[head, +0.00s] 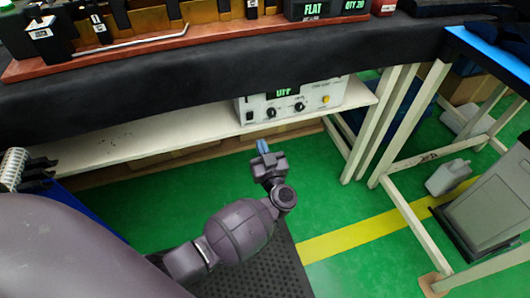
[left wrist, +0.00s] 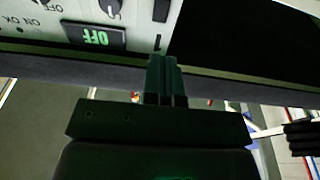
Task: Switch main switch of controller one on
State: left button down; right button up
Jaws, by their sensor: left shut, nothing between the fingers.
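I cannot tell for sure which part is the main switch. My left gripper (head: 262,146) is shut and empty, in front of and below the controller. Its fingers (left wrist: 162,72) point toward the panel. My right gripper is out of view.
The white shelf (head: 120,150) runs under the black-covered bench (head: 180,75). White table legs (head: 378,125) stand right of the controller. The green floor has a yellow stripe (head: 350,238). A pale jug (head: 448,177) stands on the floor at right.

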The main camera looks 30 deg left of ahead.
aim_at(250, 115)
pick_arm(q)
jog(key=x, duration=0.2)
jog(key=b+x, duration=0.1)
jog(key=x, duration=0.5)
jog(key=shift+a+f+b, duration=0.1)
jog(key=shift+f+b, duration=0.15)
jog(key=shift+b, duration=0.15)
jog(key=shift+w+a+r, duration=0.1)
jog(key=shift+w+a, duration=0.15)
jog(key=shift+w+a+r, duration=0.15)
jog(key=shift+w+a, duration=0.05)
jog(key=shift+w, duration=0.05)
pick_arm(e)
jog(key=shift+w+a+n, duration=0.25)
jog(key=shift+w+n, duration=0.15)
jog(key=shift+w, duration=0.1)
pick_arm(q)
jog(key=shift+r, duration=0.1)
